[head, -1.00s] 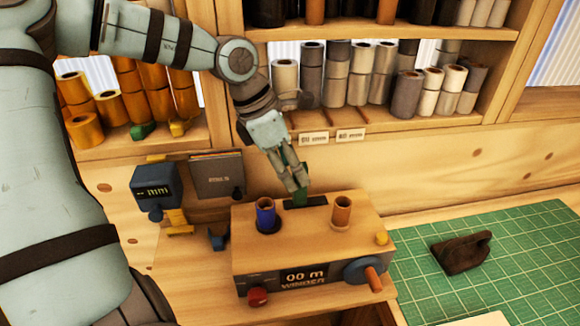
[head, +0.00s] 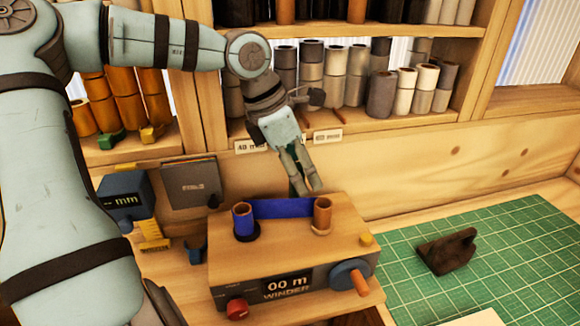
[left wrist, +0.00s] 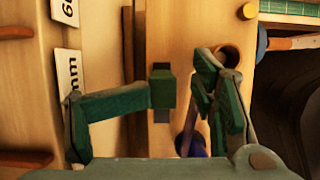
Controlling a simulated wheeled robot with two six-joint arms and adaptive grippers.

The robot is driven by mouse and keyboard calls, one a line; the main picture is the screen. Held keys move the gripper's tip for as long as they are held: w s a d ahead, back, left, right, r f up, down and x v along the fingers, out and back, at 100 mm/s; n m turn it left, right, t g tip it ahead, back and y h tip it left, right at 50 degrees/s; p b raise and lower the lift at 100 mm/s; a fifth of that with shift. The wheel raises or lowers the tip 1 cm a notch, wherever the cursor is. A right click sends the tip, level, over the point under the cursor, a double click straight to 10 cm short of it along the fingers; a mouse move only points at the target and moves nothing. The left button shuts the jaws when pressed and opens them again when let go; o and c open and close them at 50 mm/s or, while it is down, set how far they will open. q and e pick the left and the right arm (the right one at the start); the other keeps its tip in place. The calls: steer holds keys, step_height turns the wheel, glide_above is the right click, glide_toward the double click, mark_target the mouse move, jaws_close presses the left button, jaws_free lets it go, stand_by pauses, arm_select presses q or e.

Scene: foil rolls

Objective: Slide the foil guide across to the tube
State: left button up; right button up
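The winder box (head: 330,232) carries a blue foil roll (head: 243,220) on its left spindle and a brown tube (head: 322,214) on its right one. A blue strip of foil (head: 282,208) stretches from the roll to the tube. The green foil guide (left wrist: 162,88) shows as a small block in the left wrist view; in the head view it is mostly hidden. My left gripper (head: 308,190) is low behind the box, close to the tube. Its fingertips are apart, with the guide between the fingers and a gap beside it. My right gripper is out of view.
A blue crank wheel (head: 350,273) and a red knob (head: 237,309) are on the box front. A green cutting mat (head: 500,250) with a dark object (head: 447,250) lies to the right. Shelves of rolls (head: 380,92) stand behind.

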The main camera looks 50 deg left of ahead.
arm_select(q)
steer(key=shift+w+d, duration=0.1)
steer(key=shift+s+a, duration=0.2)
steer(key=shift+a, duration=0.05)
steer(key=shift+r, duration=0.3)
steer(key=v, duration=1.1)
steer(key=shift+a, duration=0.2)
